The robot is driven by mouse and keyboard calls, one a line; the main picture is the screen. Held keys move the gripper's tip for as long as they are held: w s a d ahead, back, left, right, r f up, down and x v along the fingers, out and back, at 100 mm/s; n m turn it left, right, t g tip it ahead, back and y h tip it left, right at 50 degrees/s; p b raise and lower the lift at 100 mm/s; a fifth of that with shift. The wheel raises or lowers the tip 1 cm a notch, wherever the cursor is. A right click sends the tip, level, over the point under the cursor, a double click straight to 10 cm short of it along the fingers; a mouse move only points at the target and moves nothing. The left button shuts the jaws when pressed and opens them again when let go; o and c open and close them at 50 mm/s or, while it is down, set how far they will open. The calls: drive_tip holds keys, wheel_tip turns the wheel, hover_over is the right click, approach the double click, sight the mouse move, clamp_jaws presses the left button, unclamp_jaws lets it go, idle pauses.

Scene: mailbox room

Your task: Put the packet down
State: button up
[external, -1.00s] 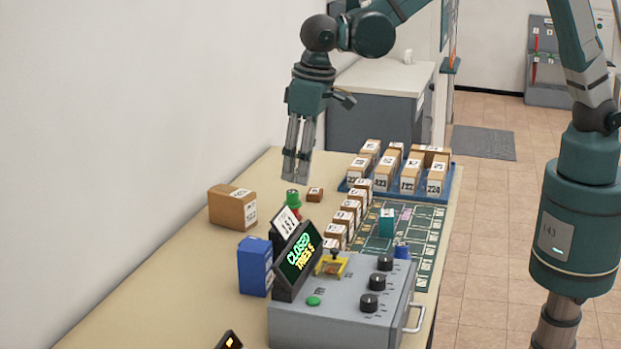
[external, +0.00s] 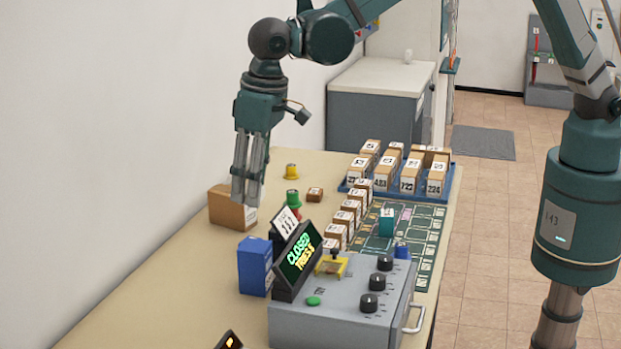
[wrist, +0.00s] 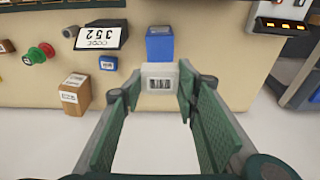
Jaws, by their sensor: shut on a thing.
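My gripper (external: 248,185) points straight down above the table's left side, in front of the brown box in the external view. In the wrist view the fingertips (wrist: 158,88) are closed on a small pale grey packet (wrist: 159,79) with a barcode label. The packet is held between the tips, with the table beyond it. In the external view the packet is hard to tell from the grey fingers. I cannot tell how high it is above the table.
A brown box (external: 228,214) and a blue box (external: 255,266) stand near my gripper. Several parcels fill a blue tray (external: 436,196) at the back. The table's left front (external: 170,290) is bare.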

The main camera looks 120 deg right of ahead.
hover_over(250, 249)
drive_tip(key=shift+s+a+f, duration=0.1)
drive_tip(key=shift+f, duration=1.45)
drive_tip(key=shift+s+a+f, duration=0.1)
drive_tip(key=shift+f, duration=1.45)
drive_tip(key=shift+f, duration=0.1)
drive_tip(key=shift+f+p, duration=0.3)
drive_tip(key=shift+f, duration=1.5)
drive_tip(key=shift+f, duration=0.2)
drive_tip(key=o, duration=0.9)
drive_tip(key=shift+r, duration=0.2)
drive_tip(key=r, duration=0.4)
drive_tip(key=s+r, duration=0.1)
drive_tip(key=r, duration=0.3)
drive_tip(key=a+r, duration=0.1)
drive_tip(key=r, duration=0.3)
drive_tip(key=shift+s+a, duration=0.1)
drive_tip(key=shift+s, duration=0.05)
